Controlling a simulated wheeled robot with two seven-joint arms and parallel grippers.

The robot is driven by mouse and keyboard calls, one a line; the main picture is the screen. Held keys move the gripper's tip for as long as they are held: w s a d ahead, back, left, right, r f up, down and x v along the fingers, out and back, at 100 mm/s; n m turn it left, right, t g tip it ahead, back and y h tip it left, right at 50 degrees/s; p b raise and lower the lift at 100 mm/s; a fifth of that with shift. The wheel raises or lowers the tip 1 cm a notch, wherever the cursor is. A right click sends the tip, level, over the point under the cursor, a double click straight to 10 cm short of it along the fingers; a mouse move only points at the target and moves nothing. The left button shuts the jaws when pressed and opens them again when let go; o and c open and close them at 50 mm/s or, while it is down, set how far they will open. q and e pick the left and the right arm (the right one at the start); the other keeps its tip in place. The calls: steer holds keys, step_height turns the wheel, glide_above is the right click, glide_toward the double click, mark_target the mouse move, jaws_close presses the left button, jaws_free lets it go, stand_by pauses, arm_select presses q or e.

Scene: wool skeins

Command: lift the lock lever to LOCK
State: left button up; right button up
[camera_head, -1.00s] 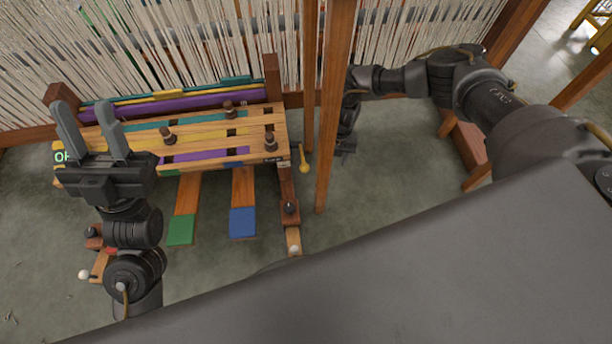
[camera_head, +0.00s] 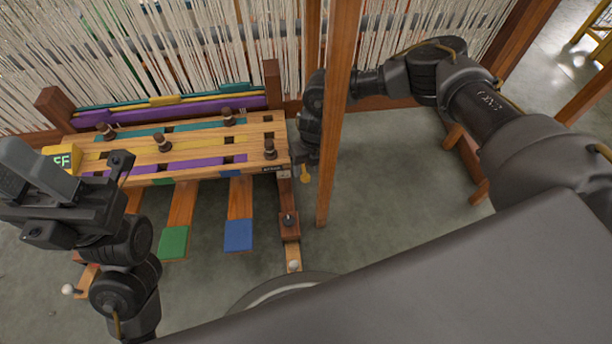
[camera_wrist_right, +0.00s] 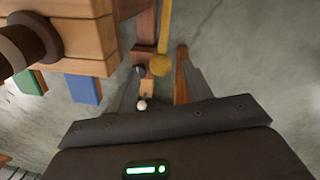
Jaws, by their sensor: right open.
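The lock lever (camera_head: 305,175) is a small yellow lever with a round knob, hanging down at the right end of the wooden bench. In the right wrist view its yellow rod and knob (camera_wrist_right: 161,64) show in the gap between the fingertips; I cannot tell whether they touch. My right gripper (camera_head: 304,163) is open right at the lever, and its hand and the wooden post hide part of the area. My left gripper (camera_head: 15,180) is empty and open at the left edge, partly cut off, away from the lever. No LOCK marking is readable.
The upright wooden post (camera_head: 337,120) stands just right of the lever. The slatted bench (camera_head: 200,152) bears several dark pegs. Green (camera_head: 173,242) and blue (camera_head: 238,235) pedals lie below it. White warp threads fill the back.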

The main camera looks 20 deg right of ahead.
mark_target(306, 174)
steer(key=shift+a+f+b, duration=0.2)
steer(key=shift+f+b, duration=0.3)
steer(key=shift+f, duration=1.2)
jaws_close()
